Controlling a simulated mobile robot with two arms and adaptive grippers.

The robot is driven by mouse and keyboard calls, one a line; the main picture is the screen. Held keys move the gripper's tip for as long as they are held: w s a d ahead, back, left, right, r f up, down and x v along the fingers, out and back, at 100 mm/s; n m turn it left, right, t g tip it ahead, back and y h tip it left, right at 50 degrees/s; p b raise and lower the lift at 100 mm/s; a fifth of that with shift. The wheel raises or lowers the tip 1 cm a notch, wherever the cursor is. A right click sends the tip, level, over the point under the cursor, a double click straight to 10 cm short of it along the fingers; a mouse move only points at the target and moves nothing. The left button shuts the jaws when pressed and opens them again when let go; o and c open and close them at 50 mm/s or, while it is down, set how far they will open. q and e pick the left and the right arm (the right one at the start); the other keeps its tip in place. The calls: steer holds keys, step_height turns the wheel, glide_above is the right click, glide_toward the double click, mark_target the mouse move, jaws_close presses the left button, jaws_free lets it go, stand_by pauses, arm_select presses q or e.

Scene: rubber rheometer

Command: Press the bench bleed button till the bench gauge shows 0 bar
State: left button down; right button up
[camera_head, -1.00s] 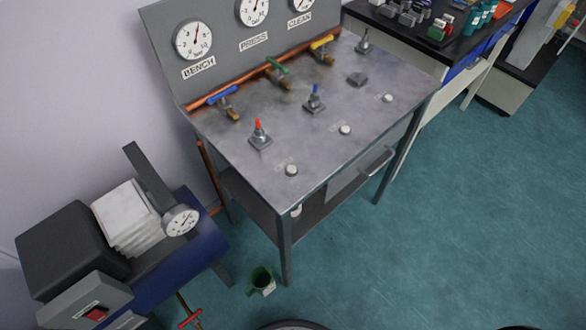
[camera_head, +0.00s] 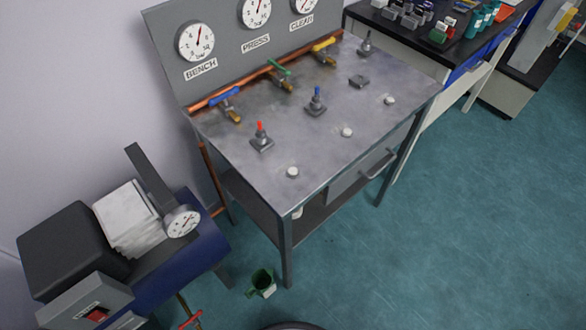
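The bench gauge (camera_head: 196,41) is a white round dial on the grey upright panel, above a BENCH label (camera_head: 201,69). Its needle points up and slightly right; the figures are too small to read surely. Three white round buttons sit along the front of the metal bench top (camera_head: 240,170): a left one (camera_head: 292,172), a middle one (camera_head: 346,132) and a right one (camera_head: 390,100). Their markings cannot be read, so I cannot tell by label which is the bench bleed button. The left one stands nearest the BENCH side. Neither of my grippers is in view.
Blue (camera_head: 224,98), green (camera_head: 279,67) and yellow (camera_head: 323,45) valve handles sit on a copper pipe. Red-tipped (camera_head: 260,136) and blue-tipped (camera_head: 316,101) toggles stand behind the buttons. Floor at right is clear.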

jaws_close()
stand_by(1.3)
